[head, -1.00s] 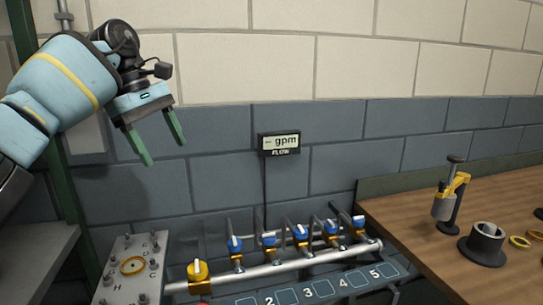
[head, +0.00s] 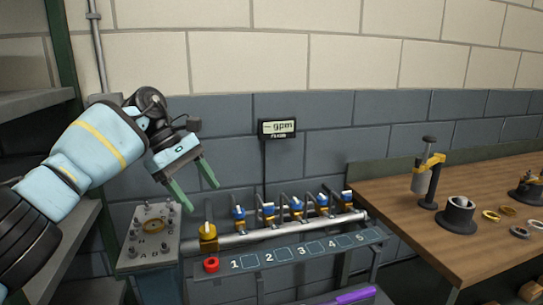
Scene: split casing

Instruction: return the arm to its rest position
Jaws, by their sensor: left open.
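My left gripper (head: 198,190) is open and empty. Its two green fingers are spread and point down to the right. It hangs in front of the grey block wall, above the left end of the valve pipe (head: 285,232) in the picture. My left arm comes in from the left edge. My right gripper is not in view.
A grey plate with studs and a yellow ring (head: 154,226) stands at lower left. A wooden bench (head: 390,205) at right holds a press (head: 428,175), a black cup (head: 458,214) and rings. Grey shelves (head: 40,100) are at left.

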